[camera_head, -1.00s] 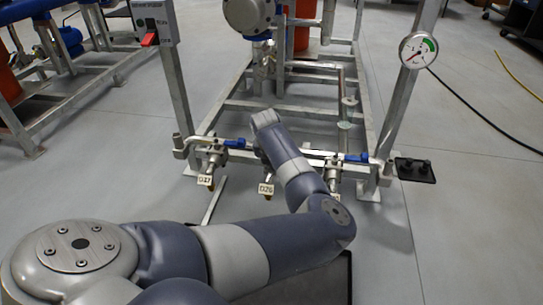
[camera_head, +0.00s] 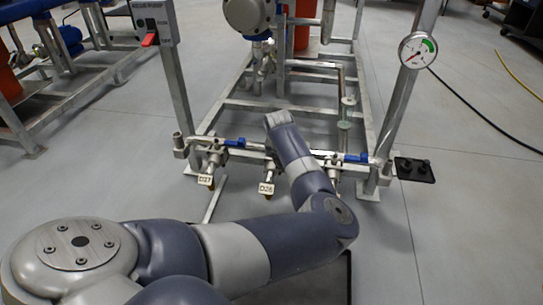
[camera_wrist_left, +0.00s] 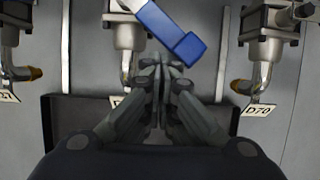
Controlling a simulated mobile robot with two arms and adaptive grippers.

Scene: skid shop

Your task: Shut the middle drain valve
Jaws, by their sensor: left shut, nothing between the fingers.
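The middle drain valve (camera_wrist_left: 124,35) is a metal body on the pipe, with a tag partly hidden behind my gripper in the left wrist view. Its blue lever (camera_wrist_left: 172,28) slants down to the right, its free end just above my fingertips. My left gripper (camera_wrist_left: 160,62) is shut and empty below the lever; I cannot tell whether it touches. In the head view the middle valve's tag (camera_head: 266,189) shows, but my left arm hides its lever and my gripper. My right gripper is not in view.
A left valve with tag D27 (camera_head: 206,181) and blue lever (camera_head: 236,142) stands beside it. A right valve has a blue lever (camera_head: 357,157) and tag D70 (camera_wrist_left: 256,110). A gauge (camera_head: 418,50) hangs on the right post. A dark tray (camera_wrist_left: 65,120) lies below.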

